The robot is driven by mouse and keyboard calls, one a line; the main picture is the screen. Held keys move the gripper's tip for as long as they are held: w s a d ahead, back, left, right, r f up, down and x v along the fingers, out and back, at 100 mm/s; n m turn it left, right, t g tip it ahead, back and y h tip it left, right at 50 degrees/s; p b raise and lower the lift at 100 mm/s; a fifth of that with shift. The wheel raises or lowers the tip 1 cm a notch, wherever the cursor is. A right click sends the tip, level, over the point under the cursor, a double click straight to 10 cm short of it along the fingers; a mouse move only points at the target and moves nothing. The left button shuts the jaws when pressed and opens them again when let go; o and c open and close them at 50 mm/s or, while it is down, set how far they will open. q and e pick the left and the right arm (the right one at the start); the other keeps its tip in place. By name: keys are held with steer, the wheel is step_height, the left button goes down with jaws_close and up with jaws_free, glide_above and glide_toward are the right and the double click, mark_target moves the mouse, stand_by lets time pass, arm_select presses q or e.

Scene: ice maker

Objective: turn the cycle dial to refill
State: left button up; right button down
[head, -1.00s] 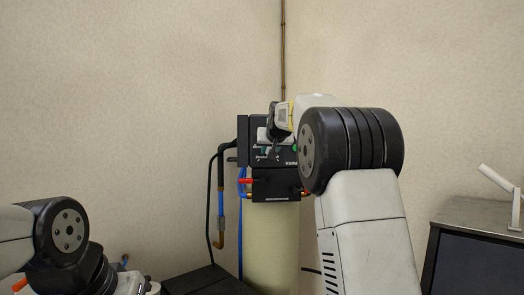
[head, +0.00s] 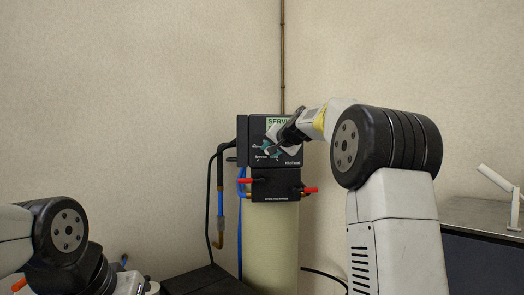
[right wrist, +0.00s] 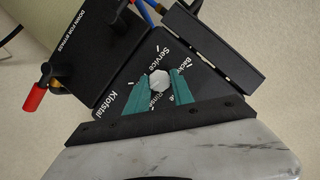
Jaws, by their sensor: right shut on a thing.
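The cycle dial (right wrist: 159,79) is a small pale six-sided knob on the black face of the control head (head: 250,140). Around it in the right wrist view are white marks and words, among them "Service" and a partly covered "Rinse". My right gripper (head: 267,148) reaches the panel from the right, tilted. Its two teal fingers (right wrist: 160,83) are shut on the dial, one on each side. The dial's pointer cannot be made out. My left arm shows at the lower left of the head view, away from the panel; its fingers are not visible.
Below the panel is a black bypass block (head: 275,186) with red levers (head: 252,181) on a cream tank (head: 272,240). Dark pipes and a blue hose stand at its left. A dark cabinet with a grey top (head: 480,218) is at the right.

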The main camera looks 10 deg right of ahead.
steer(key=shift+d+f+m+t+y, duration=0.25)
steer(key=shift+m+y, duration=0.35)
steer(key=shift+m, duration=0.6)
steer(key=shift+a+m+t+y, duration=0.1)
steer(key=shift+m+t+y, duration=0.4)
steer(key=shift+m, duration=0.7)
steer(key=c, duration=1.1)
jaws_free()
steer(key=shift+s, duration=0.1)
steer(key=f+v, duration=0.1)
steer(key=v, duration=0.6)
steer(key=shift+s+r, duration=0.25)
steer(key=shift+r, duration=0.25)
